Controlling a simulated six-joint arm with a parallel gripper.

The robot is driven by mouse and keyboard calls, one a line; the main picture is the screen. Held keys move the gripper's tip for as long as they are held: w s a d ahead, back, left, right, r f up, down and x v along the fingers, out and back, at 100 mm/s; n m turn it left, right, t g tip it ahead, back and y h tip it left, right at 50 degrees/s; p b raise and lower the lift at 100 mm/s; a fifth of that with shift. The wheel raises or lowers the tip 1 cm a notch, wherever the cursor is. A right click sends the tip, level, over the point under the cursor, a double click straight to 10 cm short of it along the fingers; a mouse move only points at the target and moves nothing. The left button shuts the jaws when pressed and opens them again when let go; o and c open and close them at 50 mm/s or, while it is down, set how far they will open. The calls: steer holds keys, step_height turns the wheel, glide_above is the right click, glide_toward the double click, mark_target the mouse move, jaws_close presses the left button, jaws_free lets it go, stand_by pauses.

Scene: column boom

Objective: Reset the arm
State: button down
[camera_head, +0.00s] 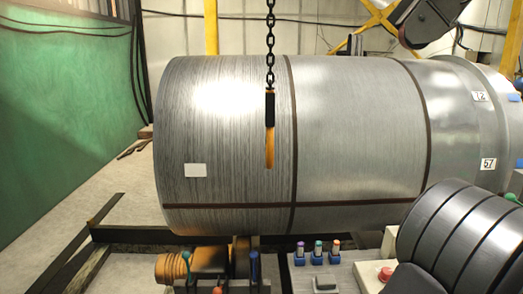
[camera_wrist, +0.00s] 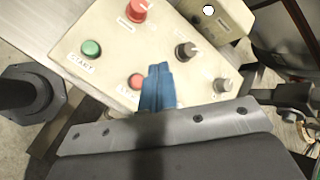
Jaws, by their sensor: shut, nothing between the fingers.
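My gripper (camera_wrist: 158,72) shows in the wrist view as blue fingers pressed together, with nothing between them. The fingers appear in front of a cream control panel (camera_wrist: 112,62). The panel carries a green button (camera_wrist: 91,47), a red knob (camera_wrist: 136,10), a dark knob (camera_wrist: 186,51) and a grey knob (camera_wrist: 222,85). I cannot tell whether the fingertips touch the panel. I cannot make out my gripper in the head view.
A large metal roll (camera_head: 360,130) fills the middle of the head view. A black chain (camera_head: 270,50) hangs before it, ending in an orange-and-black piece (camera_head: 269,130). Below are colored levers (camera_head: 318,252) and a red button (camera_head: 385,273). A dark post (camera_wrist: 25,95) stands left in the wrist view.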

step_height(320, 180, down, 5)
steer(key=shift+r, duration=0.15)
step_height(320, 180, up, 13)
steer(key=w+n+g+h, duration=0.1)
steer(key=n+g+h, duration=0.1)
steer(key=n+g, duration=0.6)
steer(key=shift+m+g, duration=0.5)
steer(key=shift+m, duration=0.2)
step_height(320, 180, down, 11)
steer(key=shift+a+r, duration=0.15)
step_height(320, 180, up, 10)
steer(key=shift+r, duration=0.1)
